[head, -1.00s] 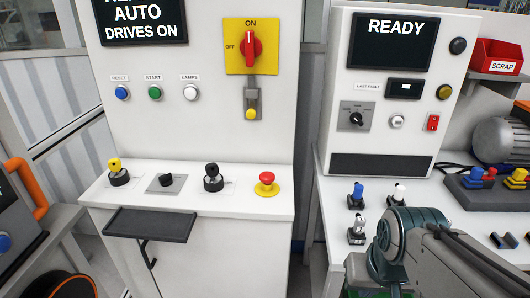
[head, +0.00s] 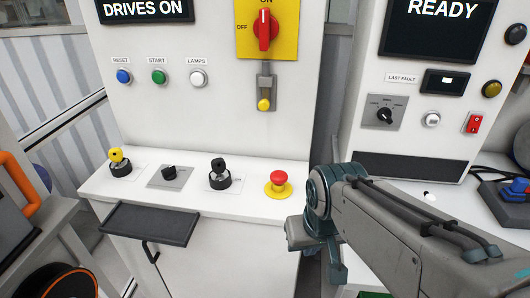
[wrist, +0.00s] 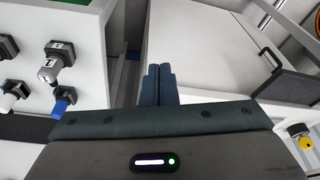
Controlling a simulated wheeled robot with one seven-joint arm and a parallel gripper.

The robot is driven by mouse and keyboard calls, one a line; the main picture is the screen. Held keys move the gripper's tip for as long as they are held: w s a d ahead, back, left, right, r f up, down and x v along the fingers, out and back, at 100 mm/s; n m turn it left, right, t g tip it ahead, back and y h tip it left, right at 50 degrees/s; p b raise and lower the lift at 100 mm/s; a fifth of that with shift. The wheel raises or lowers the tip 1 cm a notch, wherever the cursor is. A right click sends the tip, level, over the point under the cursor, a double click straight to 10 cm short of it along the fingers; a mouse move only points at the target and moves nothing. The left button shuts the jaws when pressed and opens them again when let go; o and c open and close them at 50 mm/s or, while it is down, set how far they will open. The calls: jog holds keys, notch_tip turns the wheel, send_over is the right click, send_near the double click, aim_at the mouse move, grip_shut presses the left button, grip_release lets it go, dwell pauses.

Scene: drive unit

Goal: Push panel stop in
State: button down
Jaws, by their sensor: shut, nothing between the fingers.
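The panel stop is a red mushroom button (head: 279,178) on a yellow base, on the right end of the white panel's sloped shelf (head: 245,205). It stands raised above its base in the head view. My arm reaches in from the right, and its wrist is just right of the button, apart from it. My gripper (wrist: 159,70) shows in the wrist view with its two dark fingers together and nothing between them. The fingertips are over the gap beside a white cabinet. The red button does not show in the wrist view.
A black key switch (head: 220,175), a black knob (head: 169,172) and a yellow-topped switch (head: 119,162) line the shelf left of the button. A dark tray (head: 150,224) juts out in front. The READY cabinet (head: 415,140) stands to the right. In the wrist view, small switches (wrist: 50,68) are at left.

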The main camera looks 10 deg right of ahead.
jog(key=shift+w+r, duration=0.1)
jog(key=w+r+m+p, duration=0.1)
jog(key=w+r, duration=0.3)
jog(key=w, duration=0.4)
jog(key=w+a+r+m+p, duration=0.1)
jog(key=w+r+p, duration=0.1)
jog(key=w, duration=0.6)
jog(key=w+r+m+h+p, duration=0.1)
jog(key=w+r+p, duration=0.1)
jog(key=w+r, duration=0.3)
jog(key=w, duration=0.4)
jog(key=shift+a+r+m, duration=0.3)
jog(key=shift+a+r, duration=0.05)
jog(key=shift+a, duration=0.05)
jog(key=shift+s, duration=0.1)
jog(key=p, duration=0.2)
send_over(278, 173)
jog(key=s, duration=0.1)
notch_tip(278, 173, down, 12)
jog(key=shift+a+r, duration=0.15)
jog(key=shift+f+p, duration=0.35)
jog(key=shift+f, duration=0.6)
